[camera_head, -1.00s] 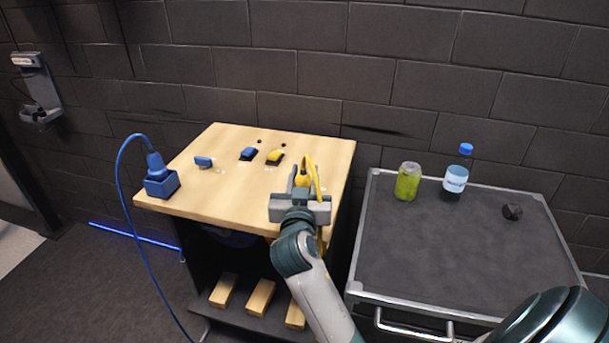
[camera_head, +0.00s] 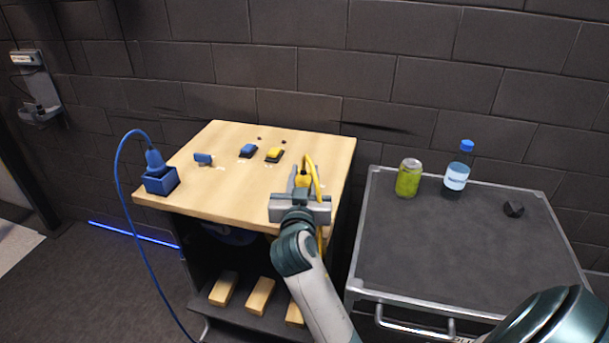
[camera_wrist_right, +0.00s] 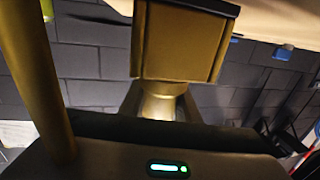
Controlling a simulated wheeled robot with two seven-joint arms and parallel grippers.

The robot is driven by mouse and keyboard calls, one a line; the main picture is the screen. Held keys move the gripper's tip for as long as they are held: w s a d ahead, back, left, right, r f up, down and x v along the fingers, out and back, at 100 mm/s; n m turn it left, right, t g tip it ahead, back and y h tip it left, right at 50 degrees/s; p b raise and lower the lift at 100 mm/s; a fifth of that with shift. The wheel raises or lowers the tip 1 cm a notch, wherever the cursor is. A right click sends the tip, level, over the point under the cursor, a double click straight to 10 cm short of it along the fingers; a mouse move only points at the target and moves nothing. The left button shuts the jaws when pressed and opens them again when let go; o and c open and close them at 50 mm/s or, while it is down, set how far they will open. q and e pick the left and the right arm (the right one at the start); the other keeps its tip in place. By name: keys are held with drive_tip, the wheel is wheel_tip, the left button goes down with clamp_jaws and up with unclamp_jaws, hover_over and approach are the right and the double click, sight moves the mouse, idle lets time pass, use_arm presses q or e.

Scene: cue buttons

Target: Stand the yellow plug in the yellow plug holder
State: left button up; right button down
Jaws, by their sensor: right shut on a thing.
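My right gripper (camera_head: 302,190) is shut on the yellow plug (camera_head: 303,180) over the front right part of the wooden table. The yellow cable (camera_head: 316,180) loops over the gripper and hangs down on its right. In the right wrist view the cable (camera_wrist_right: 35,80) runs down the left side, and a yellow block (camera_wrist_right: 180,45) with a tapered neck sits at the jaws. I cannot tell whether that block is the plug's body or the yellow plug holder. In the head view the gripper hides that spot. My left gripper is not in view.
A blue plug (camera_head: 155,162) stands in a blue holder (camera_head: 160,184) at the table's left corner. Blue (camera_head: 248,151) and yellow (camera_head: 274,154) buttons and a small blue piece (camera_head: 203,159) are farther back. A grey cart (camera_head: 450,245) at right carries a can (camera_head: 409,178) and bottle (camera_head: 457,172).

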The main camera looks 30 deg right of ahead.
drive_tip(key=c, duration=1.3)
unclamp_jaws()
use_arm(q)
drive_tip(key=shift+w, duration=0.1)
use_arm(e)
drive_tip(key=shift+o, duration=0.2)
